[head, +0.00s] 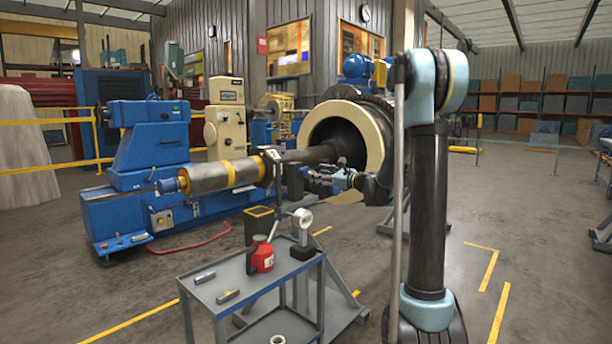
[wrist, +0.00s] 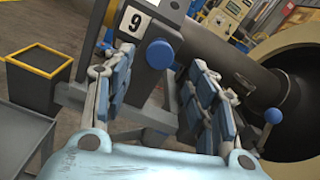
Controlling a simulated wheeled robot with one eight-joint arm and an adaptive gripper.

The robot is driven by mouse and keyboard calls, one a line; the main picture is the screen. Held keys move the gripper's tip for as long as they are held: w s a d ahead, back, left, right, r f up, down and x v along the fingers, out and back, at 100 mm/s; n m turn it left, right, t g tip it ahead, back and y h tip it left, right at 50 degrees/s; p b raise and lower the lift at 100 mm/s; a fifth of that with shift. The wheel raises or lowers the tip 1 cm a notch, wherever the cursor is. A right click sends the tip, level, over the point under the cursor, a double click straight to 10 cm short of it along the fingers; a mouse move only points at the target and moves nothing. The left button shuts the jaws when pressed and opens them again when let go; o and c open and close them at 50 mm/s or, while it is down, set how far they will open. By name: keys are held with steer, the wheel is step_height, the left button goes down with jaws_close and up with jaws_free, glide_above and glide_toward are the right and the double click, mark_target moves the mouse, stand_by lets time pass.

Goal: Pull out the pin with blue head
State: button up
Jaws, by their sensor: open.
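My gripper (wrist: 160,72) is open, with one finger left and one right of the blue head in the picture. No contact with the head is visible, and I cannot tell the exact gap. The pin's shaft is hidden. A second blue ball (wrist: 273,116) shows on a thin dark rod right of the right finger. In the head view, my gripper (head: 312,178) is beside the rotor shaft; the pin head is too small to tell.
A dark rotor shaft (head: 312,154) runs from the blue machine (head: 150,140) into a cream-rimmed ring (head: 373,140). A grey cart (head: 225,283) with a red can (head: 262,256) stands in front. A yellow-rimmed bin (head: 259,212) is on the floor. Open floor lies at the right.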

mark_target(306, 171)
steer(key=x, duration=0.8)
steer(key=shift+c, duration=0.2)
